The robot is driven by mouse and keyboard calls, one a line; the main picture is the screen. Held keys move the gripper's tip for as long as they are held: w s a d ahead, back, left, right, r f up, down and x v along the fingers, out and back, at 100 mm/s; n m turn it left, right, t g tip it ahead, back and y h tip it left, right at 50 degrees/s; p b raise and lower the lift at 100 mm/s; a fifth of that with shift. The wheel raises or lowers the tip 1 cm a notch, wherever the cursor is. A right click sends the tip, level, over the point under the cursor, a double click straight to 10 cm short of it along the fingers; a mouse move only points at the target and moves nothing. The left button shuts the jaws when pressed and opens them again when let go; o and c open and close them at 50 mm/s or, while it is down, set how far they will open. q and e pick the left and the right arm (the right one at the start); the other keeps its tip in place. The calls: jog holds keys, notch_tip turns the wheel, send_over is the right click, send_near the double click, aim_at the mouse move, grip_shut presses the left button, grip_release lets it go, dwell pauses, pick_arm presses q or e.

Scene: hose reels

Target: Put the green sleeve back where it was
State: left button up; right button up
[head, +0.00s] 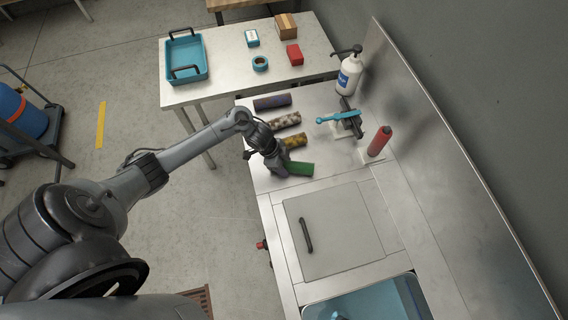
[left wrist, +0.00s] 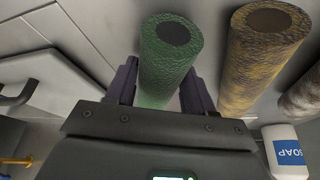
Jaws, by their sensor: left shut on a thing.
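The green sleeve (head: 300,169) is at the near end of a row of sleeves on the steel counter. My left gripper (head: 282,164) is shut on it. In the left wrist view the green sleeve (left wrist: 168,55) stands out between my two fingers, its dark round end showing. I cannot tell whether it touches the counter. A yellow-brown sleeve (head: 294,140) lies beside it, apart from it, and also shows in the left wrist view (left wrist: 262,55). A spotted sleeve (head: 287,120) and a dark purple sleeve (head: 272,102) lie farther back. My right gripper is not in view.
A red cylinder (head: 380,141) stands right of the row. A clamp with a blue handle (head: 342,116) and a soap bottle (head: 349,75) are behind it. A lid with a black handle (head: 335,235) lies in front. A table with a blue tray (head: 187,57) is at the back.

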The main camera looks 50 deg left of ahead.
pick_arm(q)
jog(key=shift+f, duration=0.1)
jog(key=o, duration=1)
jog(key=shift+o, duration=0.2)
